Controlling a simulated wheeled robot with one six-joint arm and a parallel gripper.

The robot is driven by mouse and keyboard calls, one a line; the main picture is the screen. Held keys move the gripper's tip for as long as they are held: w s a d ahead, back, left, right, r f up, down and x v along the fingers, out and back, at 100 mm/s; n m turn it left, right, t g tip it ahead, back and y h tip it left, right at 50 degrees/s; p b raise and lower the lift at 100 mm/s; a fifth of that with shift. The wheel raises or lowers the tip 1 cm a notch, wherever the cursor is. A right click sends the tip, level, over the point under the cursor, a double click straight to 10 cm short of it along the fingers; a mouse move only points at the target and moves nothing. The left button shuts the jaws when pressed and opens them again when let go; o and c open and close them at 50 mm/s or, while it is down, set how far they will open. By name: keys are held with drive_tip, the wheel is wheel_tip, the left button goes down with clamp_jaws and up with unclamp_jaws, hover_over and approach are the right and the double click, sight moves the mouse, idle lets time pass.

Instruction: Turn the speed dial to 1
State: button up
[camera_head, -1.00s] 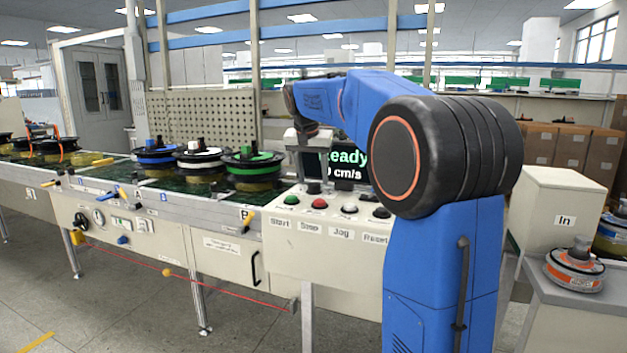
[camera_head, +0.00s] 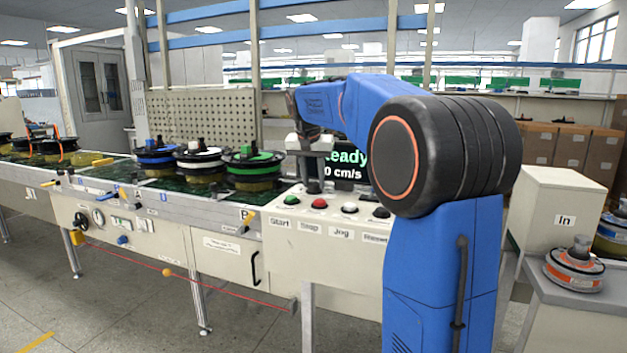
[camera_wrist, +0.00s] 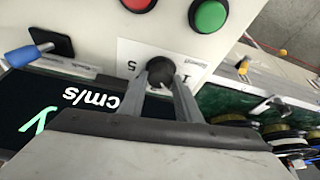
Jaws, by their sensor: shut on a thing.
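The speed dial (camera_wrist: 160,68) is a small black knob on a white label plate (camera_wrist: 128,50) marked 5 and 1 in the wrist view. My gripper (camera_wrist: 162,80) has its two grey fingers on either side of the knob, shut on it. The knob's pointer is not clear enough to read. In the head view my gripper (camera_head: 314,174) is above the back of the control panel (camera_head: 320,262), and its fingertips are small there. The dark display (camera_head: 349,163) reads "Ready" and "0 cm/s", partly hidden by my arm.
Start (camera_head: 291,200), a red button (camera_head: 319,204), a white button (camera_head: 349,208) and a partly hidden Reset button sit in front of the dial. A blue-tipped lever (camera_wrist: 25,54) is near the display. Reels (camera_head: 250,165) stand on the conveyor to the left.

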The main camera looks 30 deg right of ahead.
drive_tip(key=n+y, duration=0.1)
drive_tip(key=n, duration=0.3)
drive_tip(key=shift+s+d+t, duration=0.1)
drive_tip(key=shift+d+t, duration=0.05)
drive_tip(key=shift+t, duration=0.25)
drive_tip(key=shift+n+y, duration=0.9)
drive_tip(key=shift+n, duration=0.9)
drive_tip(key=o, duration=1.1)
drive_tip(key=shift+c, duration=0.2)
